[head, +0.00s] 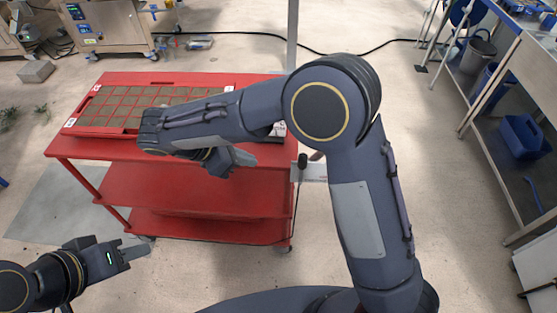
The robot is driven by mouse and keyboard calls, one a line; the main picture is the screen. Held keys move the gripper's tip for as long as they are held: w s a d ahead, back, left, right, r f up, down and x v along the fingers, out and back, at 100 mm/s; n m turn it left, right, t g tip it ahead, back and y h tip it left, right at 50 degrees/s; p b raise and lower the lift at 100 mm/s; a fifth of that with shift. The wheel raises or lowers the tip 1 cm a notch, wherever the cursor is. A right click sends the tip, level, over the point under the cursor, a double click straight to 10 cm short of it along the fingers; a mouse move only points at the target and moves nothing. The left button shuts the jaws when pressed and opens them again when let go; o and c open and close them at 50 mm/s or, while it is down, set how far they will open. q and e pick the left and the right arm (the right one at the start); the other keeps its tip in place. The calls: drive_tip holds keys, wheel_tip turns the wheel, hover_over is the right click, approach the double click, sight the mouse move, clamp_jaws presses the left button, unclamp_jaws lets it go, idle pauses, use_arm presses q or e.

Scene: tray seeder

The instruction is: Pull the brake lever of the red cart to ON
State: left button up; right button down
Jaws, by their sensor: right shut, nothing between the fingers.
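The red cart (190,185) stands in the middle of the head view, with its red top and lower shelves showing. At its right end a dark knob (302,160), which looks like the brake lever, stands beside a pale plate (314,172). Any ON marking is too small to read. My right arm reaches across the cart's top. Its gripper (243,158) is shut and empty over the cart's front edge, left of the knob and apart from it. My left gripper (138,252) is low at the left, in front of the cart; its finger gap cannot be made out.
A tray of brown cells (125,105) lies on the cart's top, partly hidden by my right arm. A grey post (292,35) rises behind the cart. A metal workbench (497,75) with blue bins stands at the right. The floor between cart and workbench is clear.

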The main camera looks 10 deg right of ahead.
drive_tip(key=shift+a+f, duration=0.1)
drive_tip(key=shift+a, duration=0.1)
drive_tip(key=p, duration=0.2)
approach(302, 170)
drive_tip(key=shift+w+x, duration=0.25)
drive_tip(key=shift+x, duration=0.95)
drive_tip(key=shift+w+x, duration=0.25)
drive_tip(key=shift+x, duration=0.9)
